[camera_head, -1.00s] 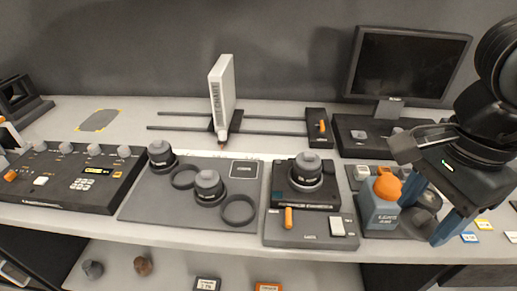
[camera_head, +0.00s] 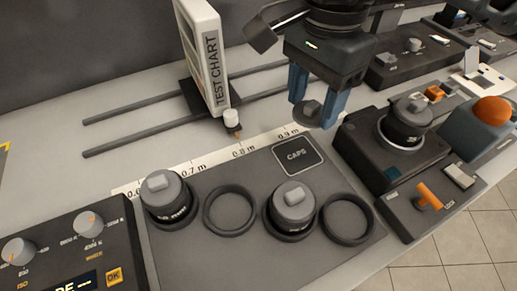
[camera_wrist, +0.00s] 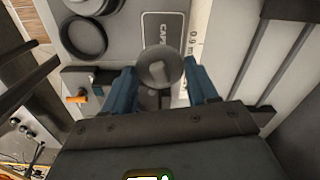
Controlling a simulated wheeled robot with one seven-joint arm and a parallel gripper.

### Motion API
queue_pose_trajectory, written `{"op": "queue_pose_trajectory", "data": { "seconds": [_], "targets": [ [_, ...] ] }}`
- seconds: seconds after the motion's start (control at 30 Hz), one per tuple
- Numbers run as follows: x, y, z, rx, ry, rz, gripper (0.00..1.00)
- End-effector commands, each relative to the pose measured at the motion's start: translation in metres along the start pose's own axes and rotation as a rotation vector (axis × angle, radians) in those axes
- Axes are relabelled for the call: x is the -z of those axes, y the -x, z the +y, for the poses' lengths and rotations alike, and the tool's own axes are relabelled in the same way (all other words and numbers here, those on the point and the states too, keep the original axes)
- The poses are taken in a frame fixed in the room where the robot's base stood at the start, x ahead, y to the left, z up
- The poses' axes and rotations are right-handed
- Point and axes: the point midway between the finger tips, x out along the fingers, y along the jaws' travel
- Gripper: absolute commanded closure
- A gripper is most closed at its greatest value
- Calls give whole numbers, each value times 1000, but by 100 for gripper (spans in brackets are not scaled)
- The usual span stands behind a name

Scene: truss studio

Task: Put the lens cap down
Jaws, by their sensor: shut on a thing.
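My gripper (camera_head: 314,108) has blue fingers and is shut on a grey round lens cap (camera_head: 307,112), held above the table near the mat's back edge. In the wrist view the cap (camera_wrist: 161,66) sits between the two fingertips. Just below it in the head view is a dark square marked CAPS (camera_head: 298,155) on the grey mat (camera_head: 215,262). The square also shows in the wrist view (camera_wrist: 163,28), beyond the cap and partly covered by it.
Two lenses, a left one (camera_head: 168,198) and a right one (camera_head: 291,208), stand on the mat beside two empty rings (camera_head: 229,211) (camera_head: 347,218). A test chart (camera_head: 204,58) stands on rails behind. A camera body with a lens (camera_head: 404,124) is at right.

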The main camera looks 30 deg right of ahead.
Motion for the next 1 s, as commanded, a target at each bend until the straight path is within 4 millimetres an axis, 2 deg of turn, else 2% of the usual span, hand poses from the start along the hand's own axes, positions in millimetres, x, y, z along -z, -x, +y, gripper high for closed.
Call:
{"op": "queue_pose_trajectory", "data": {
  "seconds": [0.17, 0.33, 0.57, 0.7, 0.83, 1.0],
  "targets": [
    [0, -21, 0, -3, -2, -4, 74],
    [0, -50, 0, -3, -2, -4, 74],
    [0, -73, 0, -3, -1, -3, 74],
    [0, -92, 1, -4, -3, -3, 74],
    [0, -103, 0, -2, 0, -1, 74],
    [0, -104, 0, 0, 0, 0, 74]
  ]
}}
